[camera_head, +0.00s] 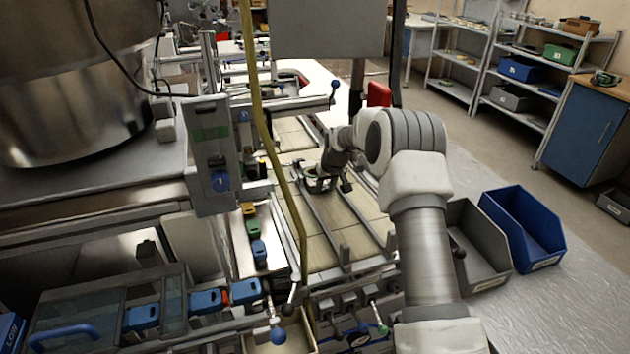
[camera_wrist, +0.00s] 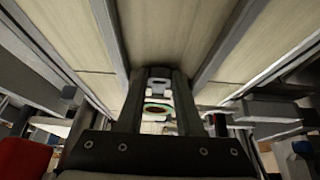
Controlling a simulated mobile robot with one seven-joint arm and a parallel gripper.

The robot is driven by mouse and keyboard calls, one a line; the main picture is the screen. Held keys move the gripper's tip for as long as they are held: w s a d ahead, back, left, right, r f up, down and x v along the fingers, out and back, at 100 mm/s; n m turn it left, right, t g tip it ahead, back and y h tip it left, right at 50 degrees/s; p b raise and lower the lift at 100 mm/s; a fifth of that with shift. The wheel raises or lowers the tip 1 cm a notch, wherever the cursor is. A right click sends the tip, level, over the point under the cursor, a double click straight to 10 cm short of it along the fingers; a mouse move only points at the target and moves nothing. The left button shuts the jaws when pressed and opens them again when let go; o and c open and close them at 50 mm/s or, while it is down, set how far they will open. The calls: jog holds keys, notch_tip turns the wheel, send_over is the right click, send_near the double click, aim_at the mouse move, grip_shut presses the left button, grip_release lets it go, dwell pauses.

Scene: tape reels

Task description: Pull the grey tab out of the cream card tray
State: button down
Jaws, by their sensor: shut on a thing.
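My gripper (camera_head: 320,182) is low over the cream panelled surface (camera_head: 345,228), between its metal rails. In the wrist view the two dark fingers of my gripper (camera_wrist: 157,98) stand close around a small pale grey piece (camera_wrist: 159,86), which looks like the grey tab. A green-edged ring lies right by this piece. The fingers and their shadow hide much of the piece. The cream panels (camera_wrist: 170,30) fill the top of the wrist view. I cannot tell whether these panels are the card tray, or how far the tab is in it.
A grey bin (camera_head: 478,262) and a blue bin (camera_head: 525,228) stand on the bench at the right. A yellow hose (camera_head: 262,125) hangs left of the panels. A grey upright box (camera_head: 212,150) and a large metal drum (camera_head: 70,90) stand at the left.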

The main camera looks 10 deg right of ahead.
jog(key=shift+r, duration=0.15)
jog(key=shift+w+r+p, duration=0.15)
jog(key=shift+r+p, duration=0.4)
jog(key=shift+r, duration=0.65)
jog(key=shift+w+r+p, duration=0.1)
jog(key=shift+r+p, duration=0.45)
jog(key=shift+r, duration=0.6)
